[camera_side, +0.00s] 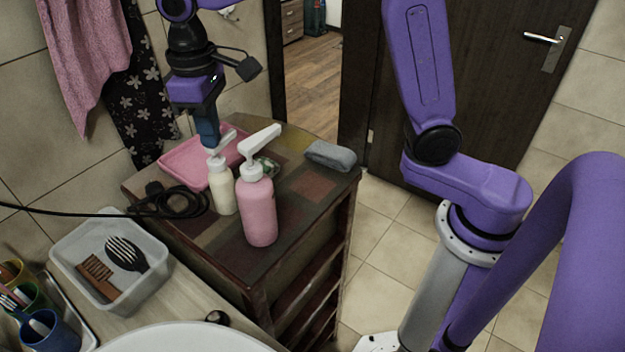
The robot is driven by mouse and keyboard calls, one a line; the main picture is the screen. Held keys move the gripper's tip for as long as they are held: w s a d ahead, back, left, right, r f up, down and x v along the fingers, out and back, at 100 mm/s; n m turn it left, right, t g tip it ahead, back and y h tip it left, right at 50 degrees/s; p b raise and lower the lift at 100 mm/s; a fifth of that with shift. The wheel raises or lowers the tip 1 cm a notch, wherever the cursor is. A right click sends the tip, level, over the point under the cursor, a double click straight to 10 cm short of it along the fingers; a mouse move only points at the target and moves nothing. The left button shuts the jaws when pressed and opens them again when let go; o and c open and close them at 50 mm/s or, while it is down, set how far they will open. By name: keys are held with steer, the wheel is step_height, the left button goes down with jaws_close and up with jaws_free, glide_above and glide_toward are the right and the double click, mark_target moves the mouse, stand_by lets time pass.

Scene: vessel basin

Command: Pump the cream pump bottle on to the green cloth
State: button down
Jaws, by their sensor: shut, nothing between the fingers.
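The cream pump bottle (222,192) stands upright on the dark patterned cabinet top, just left of a taller pink pump bottle. Its white pump head points up and right. My gripper (208,134) is shut and empty, pointing down right at the cream bottle's pump head. Its tips seem to be at or just behind the head; I cannot tell if they touch. No plainly green cloth shows. A folded cloth (331,156) at the cabinet's back right looks grey. A small green item (267,167) is partly hidden behind the pink bottle.
The pink pump bottle (257,207) stands close beside the cream one. A pink tray (184,160) lies behind, with a black cable (165,203) at left. A clear bin (75,244) with brushes and a white basin (185,338) are in front. The cabinet's right side is mostly free.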

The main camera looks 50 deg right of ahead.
stand_by(0.4)
steer(key=shift+r, duration=1.3)
step_height(320, 180, up, 6)
stand_by(0.5)
steer(key=s+d+f+n, duration=0.2)
steer(key=s+d+f, duration=0.3)
steer(key=s, duration=0.3)
steer(key=s+d+f+n, duration=0.2)
steer(key=s+d+f, duration=0.3)
steer(key=s, duration=0.4)
steer(key=s+d+f+n, duration=0.2)
steer(key=s+d+f, duration=0.2)
steer(key=s+d, duration=0.3)
steer(key=shift+s+f+n, duration=0.3)
steer(key=shift+s+f, duration=0.1)
steer(key=shift+s, duration=0.5)
